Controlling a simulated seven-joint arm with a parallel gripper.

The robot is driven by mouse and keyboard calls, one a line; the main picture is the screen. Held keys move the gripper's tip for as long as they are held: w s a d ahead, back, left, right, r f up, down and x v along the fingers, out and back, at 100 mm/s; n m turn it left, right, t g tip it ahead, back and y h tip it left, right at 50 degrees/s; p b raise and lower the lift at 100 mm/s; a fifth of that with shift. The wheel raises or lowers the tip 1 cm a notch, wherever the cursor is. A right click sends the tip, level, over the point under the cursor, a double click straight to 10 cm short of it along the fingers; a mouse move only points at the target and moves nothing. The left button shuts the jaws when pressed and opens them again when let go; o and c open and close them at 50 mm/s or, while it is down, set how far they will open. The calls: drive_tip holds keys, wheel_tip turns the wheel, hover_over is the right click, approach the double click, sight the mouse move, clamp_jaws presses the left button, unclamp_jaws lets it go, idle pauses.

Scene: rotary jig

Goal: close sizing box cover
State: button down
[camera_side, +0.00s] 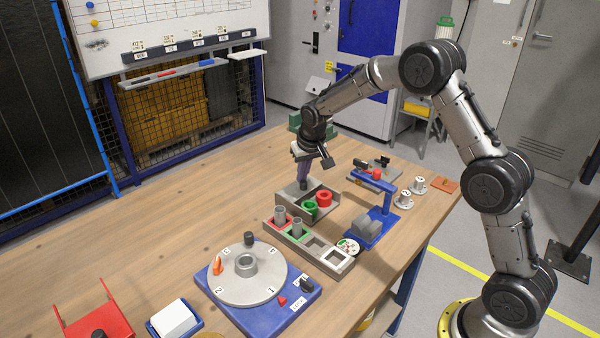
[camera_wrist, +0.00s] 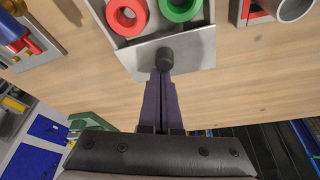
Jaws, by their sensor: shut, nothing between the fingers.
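The sizing box (camera_side: 334,207) is a grey open-topped box in the middle of the table, holding a red ring (camera_side: 325,198) and a green ring (camera_side: 310,207). Both rings also show in the wrist view, red (camera_wrist: 126,16) and green (camera_wrist: 180,8). Its grey cover (camera_wrist: 198,49) is a flat plate along the box's near edge in the wrist view, with a dark knob (camera_wrist: 165,58); the rings are uncovered. My gripper (camera_side: 303,181) is shut and empty, pointing down at the cover side. Its fingertips (camera_wrist: 162,76) are at the knob; whether they touch it I cannot tell.
A grey rack (camera_side: 316,246) with tubes stands in front of the box. A blue press-like fixture (camera_side: 378,205) stands to its right. A round grey dial (camera_side: 228,284) on a blue base lies front left. The table left of the box is bare.

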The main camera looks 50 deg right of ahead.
drive_tip(key=s, duration=0.5)
drive_tip(key=shift+s, duration=0.4)
drive_tip(key=shift+s+f, duration=0.1)
drive_tip(key=shift+s, duration=0.4)
